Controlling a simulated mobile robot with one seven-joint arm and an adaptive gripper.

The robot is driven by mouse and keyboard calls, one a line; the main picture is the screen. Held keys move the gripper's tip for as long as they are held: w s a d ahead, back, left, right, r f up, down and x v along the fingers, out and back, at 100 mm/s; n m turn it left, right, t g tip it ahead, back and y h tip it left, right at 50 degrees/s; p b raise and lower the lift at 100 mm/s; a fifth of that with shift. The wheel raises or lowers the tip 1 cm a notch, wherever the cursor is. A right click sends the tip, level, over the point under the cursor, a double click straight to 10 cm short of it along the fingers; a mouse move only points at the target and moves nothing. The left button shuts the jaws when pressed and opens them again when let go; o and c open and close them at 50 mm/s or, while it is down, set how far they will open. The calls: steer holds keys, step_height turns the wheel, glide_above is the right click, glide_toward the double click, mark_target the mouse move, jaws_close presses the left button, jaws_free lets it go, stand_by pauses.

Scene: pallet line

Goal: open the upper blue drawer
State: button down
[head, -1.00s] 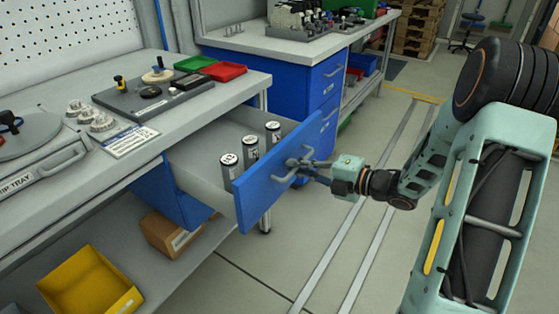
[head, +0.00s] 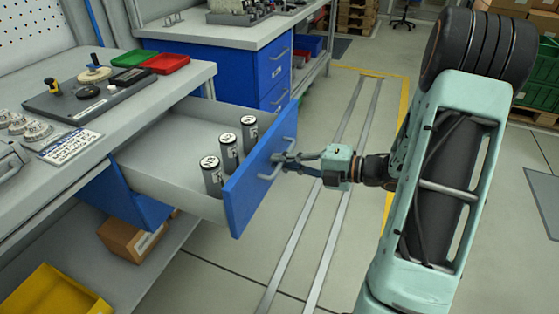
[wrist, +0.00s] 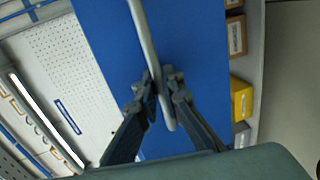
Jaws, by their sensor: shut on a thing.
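The upper blue drawer (head: 240,200) under the near bench is pulled well out, its grey inside showing. Three grey cylinders with white labelled tops (head: 229,152) stand upright in a row behind its blue front. My gripper (head: 283,161) is at the drawer front, shut on the grey bar handle (head: 275,165). In the wrist view the two dark fingers close on the handle (wrist: 146,45) from both sides, against the blue drawer front (wrist: 200,60). Part of the handle is hidden by the fingers.
The near bench (head: 190,85) carries a dark fixture board, red and green trays. A cardboard box (head: 130,240) and a yellow bin (head: 55,290) sit on the shelf below. A second bench with blue drawers (head: 235,75) stands behind. The floor to the right is open.

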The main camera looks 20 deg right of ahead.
steer(key=c, duration=2.3)
jaws_free()
steer(key=shift+c, duration=0.2)
steer(key=v, duration=1.2)
